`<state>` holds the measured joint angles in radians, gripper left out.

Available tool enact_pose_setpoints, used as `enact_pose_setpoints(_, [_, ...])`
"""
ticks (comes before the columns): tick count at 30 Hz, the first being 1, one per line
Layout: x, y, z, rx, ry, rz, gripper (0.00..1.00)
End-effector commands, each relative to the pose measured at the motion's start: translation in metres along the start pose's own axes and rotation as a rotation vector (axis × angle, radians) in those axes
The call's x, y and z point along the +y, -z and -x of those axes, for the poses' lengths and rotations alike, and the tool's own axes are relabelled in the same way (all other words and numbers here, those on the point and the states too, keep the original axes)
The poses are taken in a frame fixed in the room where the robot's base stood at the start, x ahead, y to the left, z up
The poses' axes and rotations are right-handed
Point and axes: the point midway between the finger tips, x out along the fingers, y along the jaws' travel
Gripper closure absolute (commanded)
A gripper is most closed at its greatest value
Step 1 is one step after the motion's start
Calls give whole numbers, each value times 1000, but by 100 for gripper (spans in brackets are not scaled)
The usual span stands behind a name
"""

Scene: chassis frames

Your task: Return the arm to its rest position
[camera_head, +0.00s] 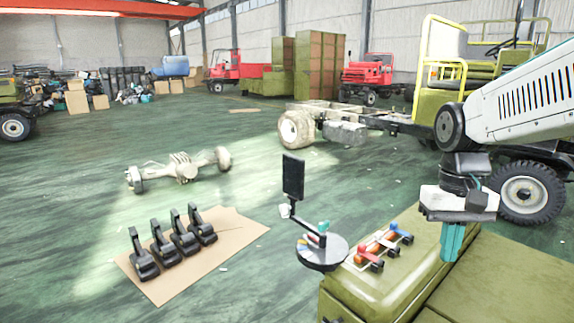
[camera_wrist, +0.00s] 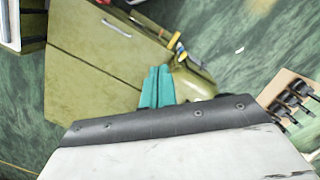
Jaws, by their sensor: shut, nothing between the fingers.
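My gripper (camera_head: 452,243) hangs from my white arm at the right of the head view, its teal fingers pointing down over the olive-green cabinet (camera_head: 385,275). The fingers are shut together and hold nothing. In the wrist view the gripper (camera_wrist: 157,86) shows as two teal fingers side by side past a dark edge, with the cabinet (camera_wrist: 90,65) beyond them. I cannot tell exactly how far the fingertips are above the cabinet top.
Red, orange and blue-handled items (camera_head: 378,249) lie on the cabinet top, left of my gripper. A round tray (camera_head: 322,262) with a dark screen (camera_head: 293,177) stands beside it. Several black parts (camera_head: 183,238) stand on cardboard. A truck chassis (camera_head: 345,130) is behind. Open floor lies left.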

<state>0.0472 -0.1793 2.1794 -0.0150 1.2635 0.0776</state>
Motion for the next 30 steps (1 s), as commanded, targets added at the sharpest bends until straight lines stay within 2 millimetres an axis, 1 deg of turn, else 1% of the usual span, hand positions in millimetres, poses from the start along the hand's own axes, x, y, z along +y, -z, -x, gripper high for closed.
enact_pose_setpoints(1, [0,-25,-4,17,3,28,100])
enact_pose_setpoints(2, [0,-38,-7,24,4,45,100])
enact_pose_setpoints(3, [0,-55,-12,35,5,65,100])
enact_pose_setpoints(6, [0,-94,-24,64,8,95,100])
enact_pose_setpoints(9, [1,-126,-36,99,12,102,100])
enact_pose_setpoints(12, [1,-148,-41,138,14,107,100])
enact_pose_setpoints(15, [2,-158,-36,187,17,111,100])
enact_pose_setpoints(18, [1,-160,-29,225,19,114,100])
enact_pose_setpoints(30, [1,-161,-27,236,19,115,100])
